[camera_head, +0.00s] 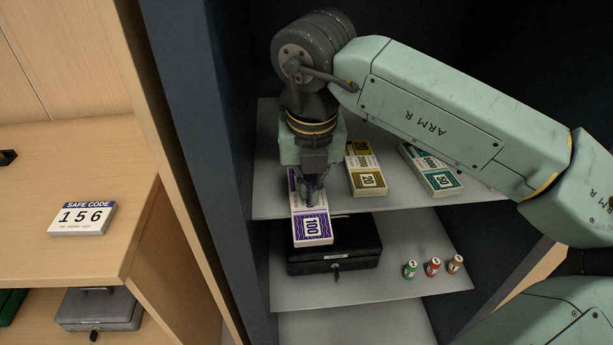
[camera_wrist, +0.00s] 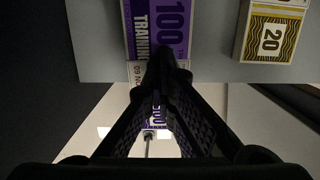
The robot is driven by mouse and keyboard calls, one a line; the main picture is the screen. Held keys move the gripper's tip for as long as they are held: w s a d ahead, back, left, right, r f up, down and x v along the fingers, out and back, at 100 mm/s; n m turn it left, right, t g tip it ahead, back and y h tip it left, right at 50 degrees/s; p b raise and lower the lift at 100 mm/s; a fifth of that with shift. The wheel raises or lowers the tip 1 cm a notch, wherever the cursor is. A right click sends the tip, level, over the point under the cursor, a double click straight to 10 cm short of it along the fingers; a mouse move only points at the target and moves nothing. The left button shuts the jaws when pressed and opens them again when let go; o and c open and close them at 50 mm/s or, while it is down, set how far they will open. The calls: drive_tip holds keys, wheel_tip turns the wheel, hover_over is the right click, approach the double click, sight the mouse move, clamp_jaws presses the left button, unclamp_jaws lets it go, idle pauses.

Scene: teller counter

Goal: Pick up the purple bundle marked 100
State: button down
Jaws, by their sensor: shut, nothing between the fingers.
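The purple bundle marked 100 (camera_head: 313,228) lies flat at the left of the upper shelf, its near end reaching past the shelf's front edge. It also shows in the wrist view (camera_wrist: 173,25), with part of it behind the fingers. My gripper (camera_head: 313,198) points down over the middle of this bundle and covers some of its top. In the wrist view the fingers (camera_wrist: 165,68) are together with nothing between them. I cannot tell whether the fingertips touch the bundle.
Below are a black lockbox (camera_head: 355,250) and small rolls (camera_head: 432,267). A dark cabinet wall (camera_head: 205,130) stands close on the left.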

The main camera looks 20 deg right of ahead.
drive_tip(key=shift+s+f, duration=0.25)
